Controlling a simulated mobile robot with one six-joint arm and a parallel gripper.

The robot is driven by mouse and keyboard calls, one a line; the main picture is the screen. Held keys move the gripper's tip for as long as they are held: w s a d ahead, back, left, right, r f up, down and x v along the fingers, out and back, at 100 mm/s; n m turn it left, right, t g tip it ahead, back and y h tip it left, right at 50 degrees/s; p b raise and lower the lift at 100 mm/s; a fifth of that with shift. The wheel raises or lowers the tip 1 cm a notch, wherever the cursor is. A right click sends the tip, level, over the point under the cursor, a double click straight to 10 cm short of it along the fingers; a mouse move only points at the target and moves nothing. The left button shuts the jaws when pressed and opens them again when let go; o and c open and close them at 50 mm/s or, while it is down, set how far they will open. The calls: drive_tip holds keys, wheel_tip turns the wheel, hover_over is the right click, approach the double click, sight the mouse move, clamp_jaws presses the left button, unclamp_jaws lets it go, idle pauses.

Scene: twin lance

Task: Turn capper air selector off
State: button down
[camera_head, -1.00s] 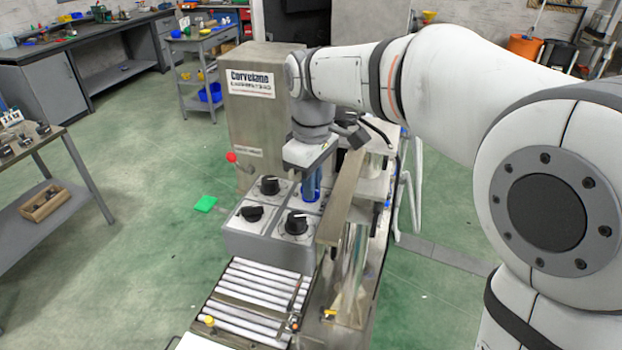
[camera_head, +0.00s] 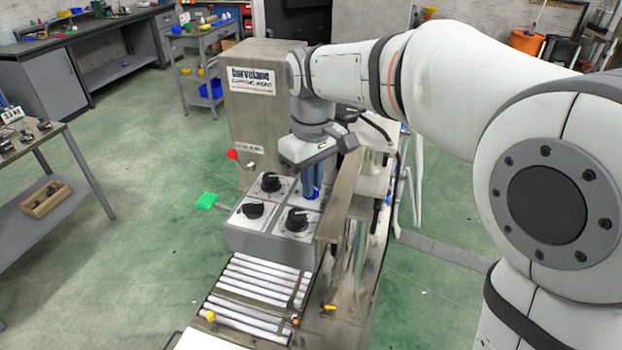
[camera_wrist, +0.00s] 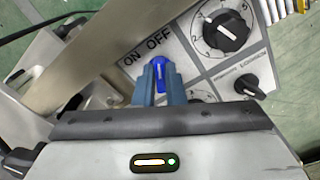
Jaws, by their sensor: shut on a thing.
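The capper air selector is a blue knob (camera_wrist: 160,70) on a light panel with ON and OFF printed beside it. In the wrist view its blue tip shows just beyond my fingers and lies below the OFF lettering, with ON to its left. My gripper (camera_wrist: 162,88) is shut on the knob, one finger on each side. In the head view my gripper (camera_head: 311,180) points down at the back right part of the control panel (camera_head: 262,241), and a little blue of the knob (camera_head: 313,193) shows at the fingertips. The knob's lower part is hidden by the fingers.
Three black dials, one at the back (camera_head: 271,182), one at left (camera_head: 252,211) and one in front (camera_head: 297,220), share the panel. A steel upright plate (camera_head: 335,205) is close on the right. White rollers (camera_head: 255,280) lie in front.

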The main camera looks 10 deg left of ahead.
drive_tip(key=c, duration=1.5)
unclamp_jaws()
wheel_tip(320, 180, up, 8)
drive_tip(key=shift+f, duration=0.1)
drive_tip(key=s+d+f+m+t, duration=0.1)
drive_tip(key=s+d+f+m, duration=0.1)
drive_tip(key=d, duration=0.5)
drive_tip(key=s+d+f+m, duration=0.1)
drive_tip(key=d+f+m, duration=0.15)
drive_tip(key=d, duration=0.55)
drive_tip(key=s+d+f+m+t, duration=0.2)
drive_tip(key=s+d+f+m, duration=0.4)
drive_tip(key=s+d+f, duration=0.2)
drive_tip(key=s+d, duration=0.2)
drive_tip(key=d, duration=0.1)
drive_tip(key=shift+s+d+f, duration=0.25)
drive_tip(key=shift+d+f, duration=0.1)
drive_tip(key=shift+f, duration=0.05)
